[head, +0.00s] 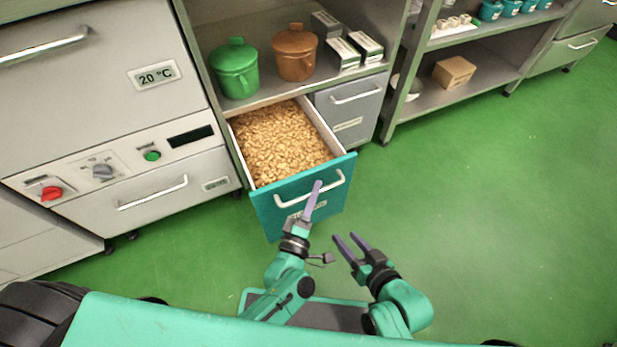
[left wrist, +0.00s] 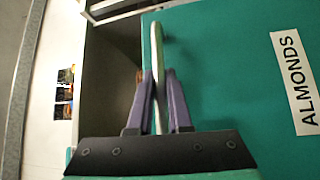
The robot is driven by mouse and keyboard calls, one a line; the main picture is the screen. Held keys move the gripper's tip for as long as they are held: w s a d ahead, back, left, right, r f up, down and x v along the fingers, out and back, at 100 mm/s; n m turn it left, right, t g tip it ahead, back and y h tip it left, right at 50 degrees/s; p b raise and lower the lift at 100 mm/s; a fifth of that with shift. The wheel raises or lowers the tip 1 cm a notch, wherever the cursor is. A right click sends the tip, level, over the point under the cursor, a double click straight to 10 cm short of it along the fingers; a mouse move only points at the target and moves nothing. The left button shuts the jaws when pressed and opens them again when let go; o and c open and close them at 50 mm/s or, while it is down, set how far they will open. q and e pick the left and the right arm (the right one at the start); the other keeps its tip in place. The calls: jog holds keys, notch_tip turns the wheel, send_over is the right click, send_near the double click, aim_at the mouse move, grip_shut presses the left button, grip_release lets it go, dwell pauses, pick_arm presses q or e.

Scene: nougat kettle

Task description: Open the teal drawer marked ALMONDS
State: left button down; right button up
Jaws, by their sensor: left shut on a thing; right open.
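The teal drawer (head: 262,212) stands pulled out from the cabinet, and almonds (head: 275,145) fill it. Its white bar handle (head: 290,202) runs across the upper front. In the left wrist view the teal front (left wrist: 225,75) carries a white label reading ALMONDS (left wrist: 299,82). My left gripper (head: 316,190) is at the handle, and in the left wrist view its purple fingers (left wrist: 160,92) are shut on either side of the handle bar (left wrist: 157,50). My right gripper (head: 347,240) is open and empty, below and right of the drawer, over the floor.
A grey drawer (head: 350,98) right of the teal one is closed. A green pot (head: 235,70) and a brown pot (head: 295,53) stand on the shelf above. A white machine (head: 75,130) with knobs stands at left. The green floor (head: 480,210) at right is clear.

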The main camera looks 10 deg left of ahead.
pick_arm(q)
jog(key=shift+s+d, duration=0.1)
jog(key=c, duration=0.8)
grip_release()
jog(key=shift+c, duration=0.2)
jog(key=p+v, duration=0.1)
jog(key=v, duration=1.3)
jog(key=shift+s+p, duration=0.3)
pick_arm(e)
jog(key=d+g, duration=0.1)
jog(key=d+r+g+h, duration=0.1)
jog(key=shift+w+d+n, duration=0.1)
jog(key=shift+d+n, duration=0.2)
jog(key=shift+d, duration=0.05)
pick_arm(q)
jog(key=shift+w, duration=0.15)
